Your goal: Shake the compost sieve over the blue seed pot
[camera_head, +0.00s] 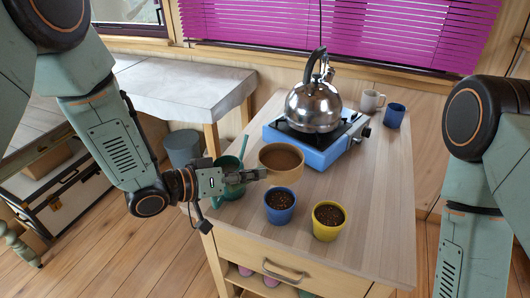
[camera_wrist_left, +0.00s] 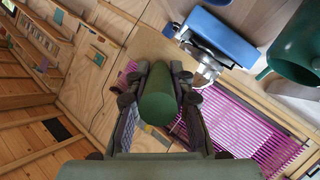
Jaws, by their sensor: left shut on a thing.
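The compost sieve (camera_head: 261,161), a round tan-rimmed vessel with brown contents, shows just beyond my left fingertips in the head view, behind the blue seed pot. My left gripper (camera_head: 250,174) reaches in from the left. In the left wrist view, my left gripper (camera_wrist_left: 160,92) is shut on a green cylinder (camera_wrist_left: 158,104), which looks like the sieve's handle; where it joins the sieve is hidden. The blue seed pot (camera_head: 280,207) stands upright on the table with dark soil in it. My right gripper is out of view; only my right arm shows.
A yellow pot (camera_head: 327,229) of soil stands right of the blue one. A green can (camera_head: 229,190) is partly behind my left gripper. A kettle (camera_head: 313,105) sits on a blue stove (camera_head: 313,157). A white mug (camera_head: 371,101) and blue cup (camera_head: 394,116) stand behind. The table's right side is clear.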

